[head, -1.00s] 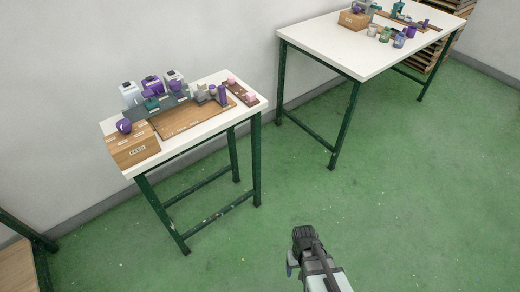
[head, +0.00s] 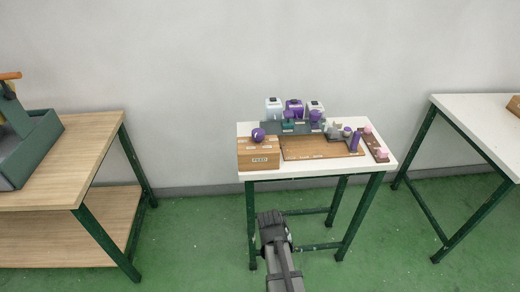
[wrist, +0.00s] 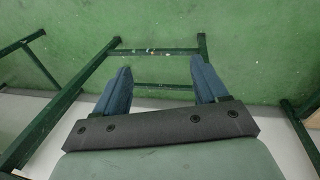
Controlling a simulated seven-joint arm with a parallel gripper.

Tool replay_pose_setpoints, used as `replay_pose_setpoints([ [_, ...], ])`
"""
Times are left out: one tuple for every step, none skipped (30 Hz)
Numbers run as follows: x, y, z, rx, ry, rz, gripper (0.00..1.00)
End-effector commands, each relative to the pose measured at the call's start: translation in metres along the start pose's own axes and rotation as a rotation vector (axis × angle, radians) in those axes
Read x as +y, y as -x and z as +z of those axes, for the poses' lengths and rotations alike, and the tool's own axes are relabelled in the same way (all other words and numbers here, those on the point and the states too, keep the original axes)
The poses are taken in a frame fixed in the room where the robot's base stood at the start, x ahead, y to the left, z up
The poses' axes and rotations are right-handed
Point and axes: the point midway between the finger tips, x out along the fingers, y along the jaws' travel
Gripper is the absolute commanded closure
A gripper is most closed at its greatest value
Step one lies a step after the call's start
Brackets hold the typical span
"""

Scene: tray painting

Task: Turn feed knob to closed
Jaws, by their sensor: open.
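The feed knob is a purple round knob (head: 258,134) on top of a light wooden box (head: 258,160) with a white label on its front. The box stands at the front left corner of a small white table (head: 330,172). Marks around the knob are too small to read, so I cannot tell its setting. My gripper (head: 268,216) is in front of the table, below the tabletop and apart from the knob. In the wrist view my gripper (wrist: 160,68) shows two blue fingers spread apart with nothing between them. The knob is not in the wrist view.
A brown board (head: 318,147), white and purple containers (head: 294,107) and a narrow strip with pink pieces (head: 382,153) share the tabletop. A wooden bench (head: 70,160) stands at left, another white table (head: 480,125) at right. Green floor (head: 190,235) lies between them.

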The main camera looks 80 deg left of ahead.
Motion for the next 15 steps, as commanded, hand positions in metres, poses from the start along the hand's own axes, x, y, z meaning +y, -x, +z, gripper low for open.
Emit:
replay_pose_setpoints([
  [-0.017, 0.016, -0.022, 0.025, 0.032, 0.017, 0.28],
  [-0.026, 0.025, -0.032, 0.037, 0.047, 0.028, 0.28],
  [-0.038, 0.037, -0.045, 0.054, 0.066, 0.043, 0.28],
  [-0.047, 0.047, -0.054, 0.067, 0.08, 0.054, 0.28],
  [-0.056, 0.057, -0.064, 0.08, 0.092, 0.066, 0.28],
  [-0.069, 0.071, -0.076, 0.099, 0.105, 0.082, 0.28],
  [-0.078, 0.082, -0.086, 0.113, 0.115, 0.095, 0.28],
  [-0.088, 0.094, -0.095, 0.128, 0.124, 0.109, 0.28],
  [-0.1, 0.11, -0.107, 0.146, 0.132, 0.128, 0.28],
  [-0.11, 0.122, -0.116, 0.161, 0.137, 0.141, 0.28],
  [-0.119, 0.135, -0.125, 0.176, 0.14, 0.157, 0.28],
  [-0.13, 0.152, -0.137, 0.197, 0.139, 0.178, 0.28],
  [-0.138, 0.165, -0.145, 0.212, 0.137, 0.193, 0.28],
  [-0.144, 0.178, -0.153, 0.226, 0.131, 0.209, 0.28],
  [-0.153, 0.194, -0.163, 0.244, 0.121, 0.23, 0.28],
])
